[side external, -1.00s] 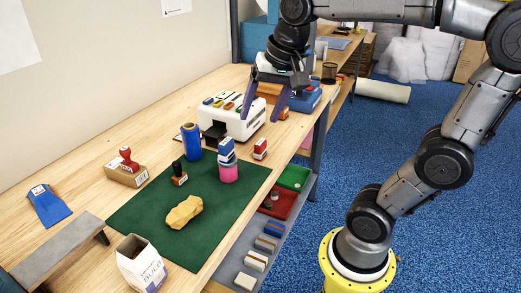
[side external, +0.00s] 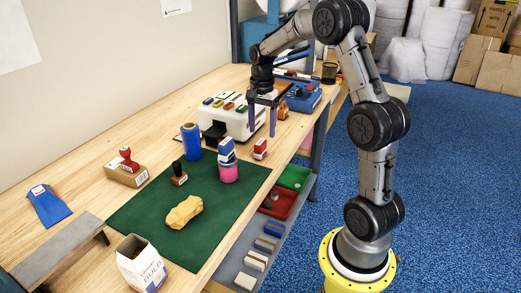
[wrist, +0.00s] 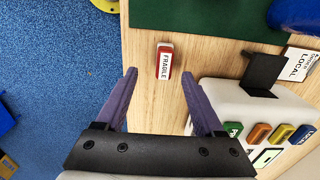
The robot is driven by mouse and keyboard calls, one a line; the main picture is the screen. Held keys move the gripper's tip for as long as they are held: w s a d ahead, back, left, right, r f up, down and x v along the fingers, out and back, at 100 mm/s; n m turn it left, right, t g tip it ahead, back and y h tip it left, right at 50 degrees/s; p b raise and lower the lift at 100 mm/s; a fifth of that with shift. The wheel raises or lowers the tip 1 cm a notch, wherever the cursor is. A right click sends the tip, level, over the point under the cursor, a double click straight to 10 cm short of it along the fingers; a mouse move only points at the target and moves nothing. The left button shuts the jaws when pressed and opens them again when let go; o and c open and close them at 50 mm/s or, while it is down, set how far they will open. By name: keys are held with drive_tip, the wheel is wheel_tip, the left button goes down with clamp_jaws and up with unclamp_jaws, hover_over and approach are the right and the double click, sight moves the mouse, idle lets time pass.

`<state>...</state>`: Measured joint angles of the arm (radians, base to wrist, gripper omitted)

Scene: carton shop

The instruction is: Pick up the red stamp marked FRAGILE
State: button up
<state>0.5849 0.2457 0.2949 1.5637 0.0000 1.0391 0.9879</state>
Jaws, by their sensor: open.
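Nothing hides the stamp.
A white machine with coloured buttons (side external: 231,118) stands close beside the gripper. Another red-handled stamp (side external: 127,158) sits on a small carton.

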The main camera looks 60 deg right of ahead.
sight(260, 142)
wheel_tip(260, 142, down, 3)
drive_tip(key=shift+f, duration=0.1)
drive_tip(key=shift+w+d+f, duration=0.1)
drive_tip(key=shift+w+f, duration=0.1)
drive_tip(key=shift+f, duration=1.15)
drive_tip(key=shift+w+d+f, duration=0.1)
drive_tip(key=shift+w+f, duration=0.05)
drive_tip(key=shift+f, duration=1.15)
clamp_jaws()
